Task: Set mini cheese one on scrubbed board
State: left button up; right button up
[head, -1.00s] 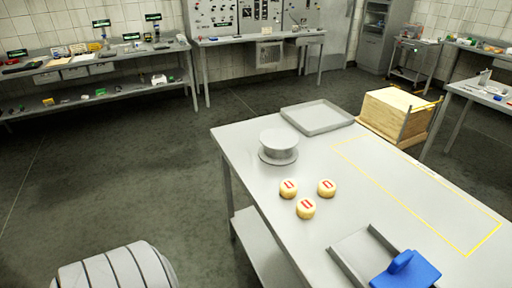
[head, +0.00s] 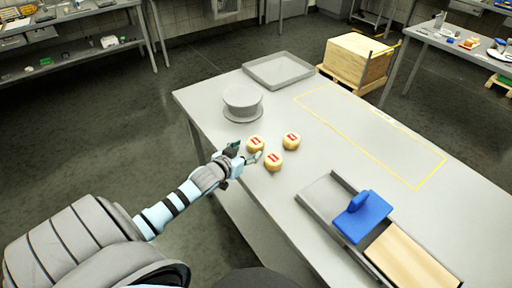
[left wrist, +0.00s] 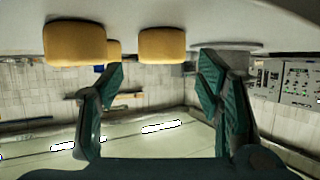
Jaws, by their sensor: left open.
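Three small pale-yellow cheeses with red labels stand on the grey table: a left one (head: 256,143), a right one (head: 291,140) and a near one (head: 274,161). I cannot tell which is mini cheese one. A pale wooden board (head: 412,260), likely the scrubbed board, lies at the lower right, partly cut off. My left gripper (head: 246,153) is open and empty at the table's left edge, close to the left and near cheeses. In the left wrist view, which is upside down, two cheeses (left wrist: 75,43) (left wrist: 162,44) show beyond the open fingers (left wrist: 162,75), a third between them mostly hidden. My right gripper is out of view.
A round grey stand (head: 243,103) is behind the cheeses, with a shallow grey tray (head: 279,69) at the back. A blue handled tool (head: 362,215) sits on a grey metal piece (head: 322,204) beside the board. A yellow-outlined area (head: 370,135) of table is clear.

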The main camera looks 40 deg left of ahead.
aim_at(253, 145)
pick_arm(q)
jog(key=shift+w+a+f, duration=0.1)
jog(key=shift+w+f, duration=0.15)
jog(key=shift+w, duration=0.25)
jog(key=b+x, duration=0.2)
jog(key=x, duration=0.2)
jog(key=shift+w+a, duration=0.15)
jog(key=shift+w, duration=0.45)
jog(key=shift+r, duration=0.1)
jog(key=shift+c, duration=1)
jog(key=c, duration=0.9)
